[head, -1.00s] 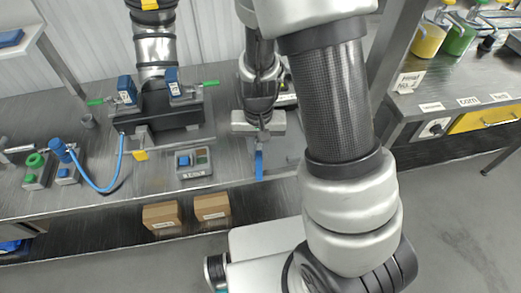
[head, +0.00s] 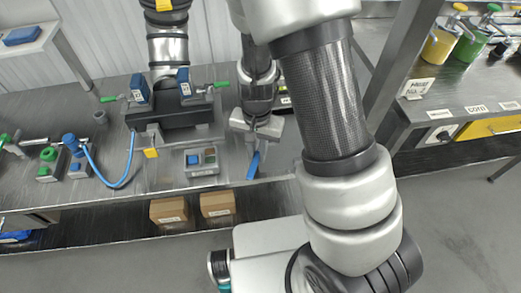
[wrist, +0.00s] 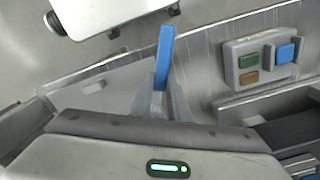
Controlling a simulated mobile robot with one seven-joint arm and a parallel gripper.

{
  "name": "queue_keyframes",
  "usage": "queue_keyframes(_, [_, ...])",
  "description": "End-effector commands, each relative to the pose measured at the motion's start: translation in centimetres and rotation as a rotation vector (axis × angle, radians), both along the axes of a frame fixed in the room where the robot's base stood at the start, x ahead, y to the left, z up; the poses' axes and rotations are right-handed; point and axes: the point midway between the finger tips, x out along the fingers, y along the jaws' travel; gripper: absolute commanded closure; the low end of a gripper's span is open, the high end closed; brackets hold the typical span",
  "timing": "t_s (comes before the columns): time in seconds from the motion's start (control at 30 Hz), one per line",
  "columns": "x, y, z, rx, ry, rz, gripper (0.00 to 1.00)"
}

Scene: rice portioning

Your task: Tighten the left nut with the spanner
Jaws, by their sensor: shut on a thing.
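My gripper (head: 256,138) is over the right part of the steel bench, right of the button box. It is shut on a blue bar (head: 254,164), likely the spanner. In the wrist view the blue bar (wrist: 165,52) sticks out beyond the fingertips (wrist: 168,98); the held end is hidden between the fingers. In the head view the bar points down and slightly left, near the bench's front edge. No nut can be made out clearly in either view. A black fixture (head: 175,117) with two blue blocks and green handles stands left of my gripper.
A blue hose (head: 123,183) curves on the bench at left. Cardboard boxes (head: 217,204) sit below. A second table (head: 470,95) with jars stands at right.

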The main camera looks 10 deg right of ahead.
Motion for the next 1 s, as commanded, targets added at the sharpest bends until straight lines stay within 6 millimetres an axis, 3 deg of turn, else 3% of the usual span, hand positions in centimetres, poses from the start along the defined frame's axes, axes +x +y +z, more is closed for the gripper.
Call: queue_keyframes(1.0, [0.9,1.5,0.1,0.002,-0.001,-0.164,1.00])
